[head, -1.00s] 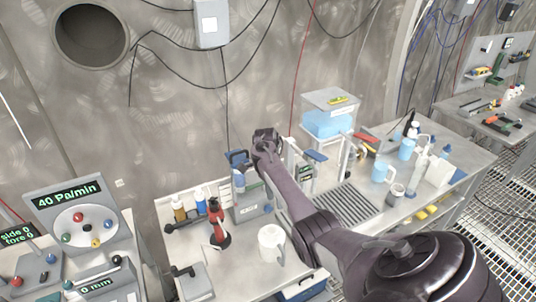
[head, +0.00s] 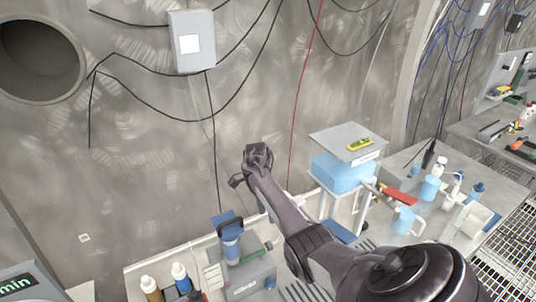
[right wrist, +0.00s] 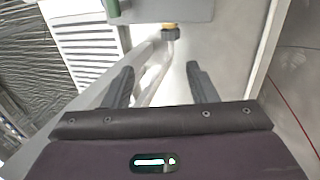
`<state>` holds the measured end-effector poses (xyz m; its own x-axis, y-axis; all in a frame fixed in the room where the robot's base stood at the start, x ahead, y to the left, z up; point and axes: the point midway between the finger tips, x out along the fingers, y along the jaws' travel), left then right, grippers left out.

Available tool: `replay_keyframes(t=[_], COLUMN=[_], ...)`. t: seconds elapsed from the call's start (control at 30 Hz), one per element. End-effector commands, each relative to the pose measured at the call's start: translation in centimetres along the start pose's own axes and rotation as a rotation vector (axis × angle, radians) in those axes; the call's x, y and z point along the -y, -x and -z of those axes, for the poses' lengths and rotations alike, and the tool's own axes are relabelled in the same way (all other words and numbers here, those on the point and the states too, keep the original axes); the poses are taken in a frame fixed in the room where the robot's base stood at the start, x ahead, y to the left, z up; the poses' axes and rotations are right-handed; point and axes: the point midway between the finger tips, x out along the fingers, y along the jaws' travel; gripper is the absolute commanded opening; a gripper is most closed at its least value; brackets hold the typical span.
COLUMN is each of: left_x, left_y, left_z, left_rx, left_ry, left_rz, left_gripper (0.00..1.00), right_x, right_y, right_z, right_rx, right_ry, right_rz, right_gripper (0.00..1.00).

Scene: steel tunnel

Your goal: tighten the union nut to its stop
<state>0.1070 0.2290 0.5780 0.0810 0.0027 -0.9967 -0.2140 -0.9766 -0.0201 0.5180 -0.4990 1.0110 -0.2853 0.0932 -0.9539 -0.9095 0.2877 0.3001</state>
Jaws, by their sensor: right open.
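A dark grey ribbed ring that looks like the union nut (right wrist: 171,34) sits under a yellow part (right wrist: 169,26) at the top of the right wrist view, beside a grey plate's edge. I cannot make it out in the head view. My right gripper (right wrist: 160,82) is open and empty, its two dark fingers apart. The nut lies beyond the fingertips, not between them. In the head view the right gripper (head: 247,168) is above the back of the bench, in front of the wall. My left gripper is not in view.
A tank of blue liquid (head: 341,172) under a grey lid (head: 347,140) stands right of my arm. A grey block with a blue-topped part (head: 229,240) stands below the gripper. Bottles (head: 181,276) are at lower left, jugs (head: 406,219) at right. Cables hang on the wall.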

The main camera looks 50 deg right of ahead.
Motion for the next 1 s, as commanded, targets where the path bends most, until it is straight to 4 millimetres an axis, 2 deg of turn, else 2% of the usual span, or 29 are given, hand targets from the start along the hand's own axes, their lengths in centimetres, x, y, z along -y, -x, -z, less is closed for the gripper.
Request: replay_keyframes(t=[0.03, 0.2, 0.47, 0.67, 1.0], left_x=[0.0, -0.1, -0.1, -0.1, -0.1], left_y=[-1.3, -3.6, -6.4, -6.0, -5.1], left_z=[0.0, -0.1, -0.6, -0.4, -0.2], left_rx=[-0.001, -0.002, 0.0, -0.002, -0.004], left_ry=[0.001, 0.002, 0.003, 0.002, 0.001], left_rz=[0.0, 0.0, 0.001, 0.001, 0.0], left_gripper=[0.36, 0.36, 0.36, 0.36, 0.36], right_x=[0.4, 1.1, 1.9, 1.8, 1.8], right_y=[-1.3, -3.5, -6.1, -7.5, -12.6], right_z=[0.0, 0.0, 0.0, 0.0, 0.0], right_rx=[0.0, 0.0, 0.0, 0.001, 0.002], right_ry=[0.0, 0.0, 0.0, 0.0, 0.001], right_rz=[0.0, 0.0, 0.0, -0.002, -0.001], right_gripper=[0.52, 0.52, 0.52, 0.52, 0.52])
